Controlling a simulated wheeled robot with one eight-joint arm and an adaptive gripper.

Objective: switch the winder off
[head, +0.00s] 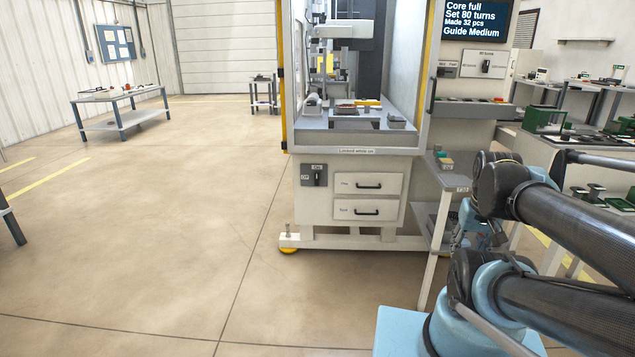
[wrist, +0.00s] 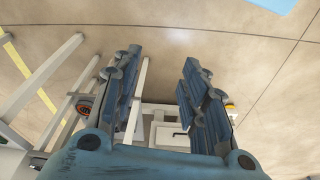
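The winder (head: 350,150) stands ahead as a pale cabinet with an open work bay and yellow edge posts. A dark switch (head: 317,176) with ON and OFF labels is on its lower front, left of two drawers. The handle position is too small to tell surely. A screen (head: 477,19) at upper right reads "Core full, Set 80 turns, Made 32 pcs, Guide Medium". My gripper (wrist: 163,58) is open and empty in the wrist view, with part of the pale cabinet front (wrist: 168,133) showing between its fingers. It is well apart from the switch.
A side panel (head: 486,65) with another switch stands right of the bay. A small side table (head: 445,171) adjoins the winder's right, close to my arm. Benches (head: 122,103) stand at the back left. The floor (head: 150,240) before and left of the winder is clear.

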